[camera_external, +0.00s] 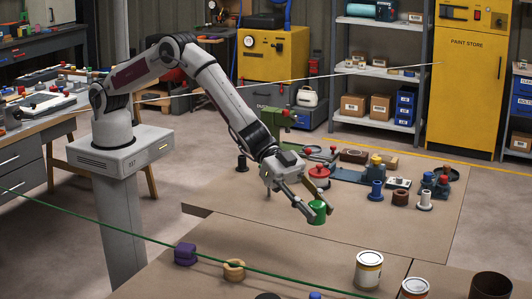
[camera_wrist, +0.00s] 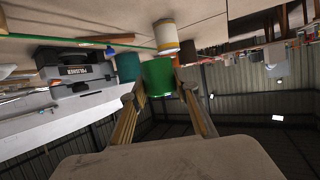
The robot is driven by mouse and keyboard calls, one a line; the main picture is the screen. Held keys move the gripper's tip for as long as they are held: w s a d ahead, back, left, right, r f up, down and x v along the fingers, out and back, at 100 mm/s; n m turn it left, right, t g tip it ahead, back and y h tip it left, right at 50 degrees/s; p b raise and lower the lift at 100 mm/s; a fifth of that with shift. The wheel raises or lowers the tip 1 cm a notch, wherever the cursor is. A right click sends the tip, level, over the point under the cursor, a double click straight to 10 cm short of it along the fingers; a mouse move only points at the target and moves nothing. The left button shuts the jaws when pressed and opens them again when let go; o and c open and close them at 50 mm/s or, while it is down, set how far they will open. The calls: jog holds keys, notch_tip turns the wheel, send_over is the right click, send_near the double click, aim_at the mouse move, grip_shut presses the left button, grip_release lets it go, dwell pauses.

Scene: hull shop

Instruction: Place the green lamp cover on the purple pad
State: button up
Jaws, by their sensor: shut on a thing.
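The green lamp cover (camera_external: 318,213) is a small green cylinder over the brown worktop. My gripper (camera_external: 315,204) is shut on it, with a finger on either side. In the wrist view, the green lamp cover (camera_wrist: 158,80) sits between the fingertips of my gripper (camera_wrist: 157,90). Whether it touches the worktop is hard to tell. A small notched purple block (camera_external: 185,254) stands on the front worktop, left of my gripper. I cannot make out a flat purple pad in either view.
A tan ring-shaped piece (camera_external: 234,270) stands right of the purple block. A white can (camera_external: 369,270) and a dark container (camera_external: 491,285) stand front right. Several small parts, including a blue one (camera_external: 376,190), crowd the worktop behind my gripper. A green line crosses the foreground.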

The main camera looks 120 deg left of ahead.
jog(key=s+d+r+m+g+h, duration=0.2)
jog(key=s+d+r+m+h, duration=0.15)
jog(key=s+d, duration=0.25)
jog(key=m+g+h, duration=0.4)
jog(key=m+g, duration=0.4)
send_over(185, 246)
jog(key=shift+a+n, duration=0.1)
jog(key=shift+n, duration=0.25)
jog(key=shift+f, duration=0.15)
jog(key=shift+f, duration=3)
jog(key=shift+f, duration=1.9)
jog(key=shift+f, duration=0.1)
